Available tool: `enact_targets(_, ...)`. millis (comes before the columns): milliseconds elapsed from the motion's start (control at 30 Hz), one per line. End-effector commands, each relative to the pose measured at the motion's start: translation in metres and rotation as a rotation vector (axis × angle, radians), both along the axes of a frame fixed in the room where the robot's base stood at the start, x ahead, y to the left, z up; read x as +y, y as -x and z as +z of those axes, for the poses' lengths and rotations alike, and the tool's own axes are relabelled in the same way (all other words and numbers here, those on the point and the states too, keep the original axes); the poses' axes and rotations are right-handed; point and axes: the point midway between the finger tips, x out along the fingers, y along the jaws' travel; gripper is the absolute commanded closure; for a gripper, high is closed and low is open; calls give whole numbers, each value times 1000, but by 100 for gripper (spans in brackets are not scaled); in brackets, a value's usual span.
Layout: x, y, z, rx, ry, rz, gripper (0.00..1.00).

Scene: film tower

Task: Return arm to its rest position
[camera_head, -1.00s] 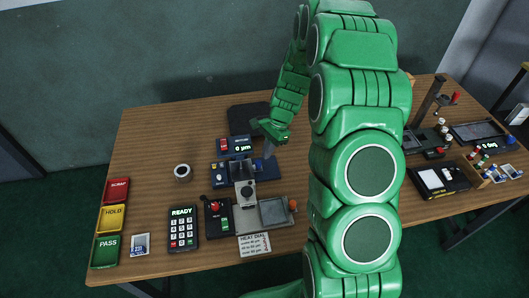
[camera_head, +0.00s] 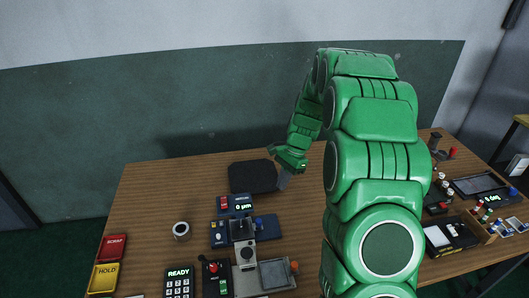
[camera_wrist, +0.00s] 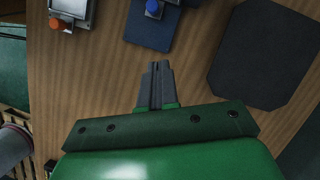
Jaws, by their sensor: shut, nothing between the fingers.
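My green arm rises on the right of the head view and bends over the table. My gripper (camera_head: 284,181) hangs above the table near the right edge of a dark mat (camera_head: 252,177). In the wrist view my gripper (camera_wrist: 158,68) shows its grey fingers together, with nothing between them. Bare wooden tabletop (camera_wrist: 200,60) lies below the fingertips. The dark mat (camera_wrist: 268,50) is to their right in that view.
A measuring device (camera_head: 243,232) with a 0 µm display (camera_head: 241,206) stands mid-table. A keypad (camera_head: 179,282), a small round cup (camera_head: 181,230) and HOLD (camera_head: 104,277) and SCRAP (camera_head: 112,247) trays are left. Several bottles and a black-framed panel (camera_head: 447,236) are right.

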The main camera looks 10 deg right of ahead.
Motion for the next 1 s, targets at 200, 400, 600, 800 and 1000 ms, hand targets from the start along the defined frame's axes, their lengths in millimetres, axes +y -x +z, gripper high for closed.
enact_targets(200, 3, 6, 8, -6, 2, 22, 100)
enact_targets(400, 13, 32, 36, -30, 10, 110, 100)
enact_targets(600, 23, 66, 65, -55, 19, 219, 100)
enact_targets(800, 32, 101, 92, -80, 32, 325, 100)
enact_targets(1000, 39, 138, 114, -102, 43, 429, 100)
